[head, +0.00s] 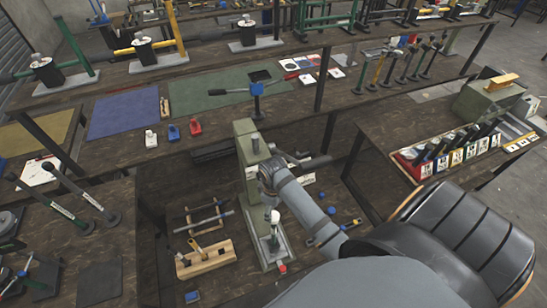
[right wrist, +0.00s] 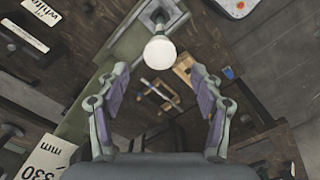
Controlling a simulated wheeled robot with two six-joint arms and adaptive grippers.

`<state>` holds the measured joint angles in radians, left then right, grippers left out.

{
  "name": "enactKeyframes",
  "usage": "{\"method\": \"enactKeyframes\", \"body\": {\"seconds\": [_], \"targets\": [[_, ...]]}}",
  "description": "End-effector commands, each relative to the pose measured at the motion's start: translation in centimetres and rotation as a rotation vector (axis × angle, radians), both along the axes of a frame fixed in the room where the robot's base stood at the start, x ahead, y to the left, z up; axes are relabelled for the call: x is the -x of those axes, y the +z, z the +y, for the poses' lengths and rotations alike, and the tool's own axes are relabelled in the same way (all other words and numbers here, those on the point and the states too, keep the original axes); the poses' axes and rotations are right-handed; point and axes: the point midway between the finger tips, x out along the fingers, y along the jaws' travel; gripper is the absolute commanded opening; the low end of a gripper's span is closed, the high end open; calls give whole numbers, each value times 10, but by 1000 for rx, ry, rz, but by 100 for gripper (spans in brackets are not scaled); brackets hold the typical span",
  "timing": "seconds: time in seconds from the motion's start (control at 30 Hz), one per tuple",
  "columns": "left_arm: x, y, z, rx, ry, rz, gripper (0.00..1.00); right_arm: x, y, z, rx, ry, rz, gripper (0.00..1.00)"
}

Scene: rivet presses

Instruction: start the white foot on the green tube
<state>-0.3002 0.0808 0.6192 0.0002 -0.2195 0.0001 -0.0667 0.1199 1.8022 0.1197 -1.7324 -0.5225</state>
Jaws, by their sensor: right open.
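The white foot (head: 273,216) is a small pale knob above the base of the green press in the head view. In the right wrist view it is a round white disc (right wrist: 160,49), ahead of the fingers. A narrow green upright part, apparently the green tube (head: 274,239), stands just below it. I cannot tell whether foot and tube are joined. My right gripper (head: 268,184) is near the press, above the foot, its fingers hard to make out there. In the right wrist view my right gripper (right wrist: 158,74) is open and empty, its fingertips apart either side. My left gripper is not seen.
The green press (head: 248,160) stands close to my right wrist. A wooden block with tools (head: 206,259) and a small rack (head: 203,217) lie left of it. Blue balls (head: 331,211) lie to its right.

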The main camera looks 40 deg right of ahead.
Motion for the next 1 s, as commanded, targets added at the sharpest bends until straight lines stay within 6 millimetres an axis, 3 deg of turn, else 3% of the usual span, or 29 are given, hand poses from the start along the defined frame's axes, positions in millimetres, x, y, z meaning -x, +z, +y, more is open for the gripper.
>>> {"method": "enactKeyframes", "body": {"seconds": [0.1, 0.3, 1.0], "targets": [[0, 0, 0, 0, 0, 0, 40, -1, 27, 0, 2, 1, -3, 66], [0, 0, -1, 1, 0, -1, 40, 0, 53, 0, 0, 0, 0, 66], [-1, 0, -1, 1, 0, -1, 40, 0, 56, 0, 1, 0, 1, 66]]}}
